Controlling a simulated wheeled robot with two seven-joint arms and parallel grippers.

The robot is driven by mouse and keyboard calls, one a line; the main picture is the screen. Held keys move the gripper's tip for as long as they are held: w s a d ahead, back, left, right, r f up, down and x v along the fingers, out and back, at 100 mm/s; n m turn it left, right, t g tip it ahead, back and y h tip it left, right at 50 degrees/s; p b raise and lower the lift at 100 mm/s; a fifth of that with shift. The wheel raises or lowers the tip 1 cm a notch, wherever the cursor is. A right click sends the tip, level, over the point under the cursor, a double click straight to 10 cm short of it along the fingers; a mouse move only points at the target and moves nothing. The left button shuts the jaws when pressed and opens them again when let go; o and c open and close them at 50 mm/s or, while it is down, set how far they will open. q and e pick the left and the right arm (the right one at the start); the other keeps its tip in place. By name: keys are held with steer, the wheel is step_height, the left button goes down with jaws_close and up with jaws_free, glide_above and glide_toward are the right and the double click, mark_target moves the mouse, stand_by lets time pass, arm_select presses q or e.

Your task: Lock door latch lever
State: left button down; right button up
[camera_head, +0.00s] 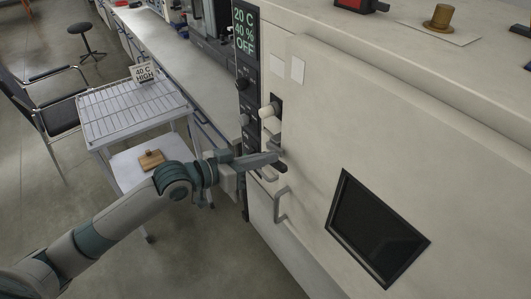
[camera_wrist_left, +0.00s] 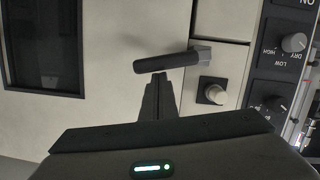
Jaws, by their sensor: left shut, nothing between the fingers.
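The door latch lever is a dark grey bar (camera_wrist_left: 165,62) on a light base (camera_wrist_left: 202,51), lying nearly level across the left wrist view. In the head view a dark end of it (camera_head: 281,168) shows just under my fingertips, and the rest is hidden behind my gripper. My left gripper (camera_head: 276,156) is shut and empty beside the cabinet front. In the left wrist view its closed fingers (camera_wrist_left: 158,82) point at the middle of the lever, close to it; I cannot tell whether they touch. My right gripper is in neither view.
A pale knob (camera_head: 268,109) sits just above my gripper. A pull handle (camera_head: 281,205) is below it. The door has a dark window (camera_head: 377,229). A control panel (camera_head: 246,75) is on the left. A wire-topped trolley (camera_head: 130,107) and a chair (camera_head: 45,110) stand farther left.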

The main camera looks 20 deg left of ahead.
arm_select(q)
steer(key=shift+s+d+f+m, duration=0.2)
steer(key=shift+f+m, duration=0.1)
steer(key=shift+f, duration=0.3)
steer(key=shift+s+d+f+m, duration=0.2)
steer(key=shift+f+m, duration=0.1)
steer(key=shift+f, duration=0.25)
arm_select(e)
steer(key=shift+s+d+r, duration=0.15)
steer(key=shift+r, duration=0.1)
arm_select(q)
steer(key=shift+f, duration=0.15)
steer(key=shift+p, duration=0.3)
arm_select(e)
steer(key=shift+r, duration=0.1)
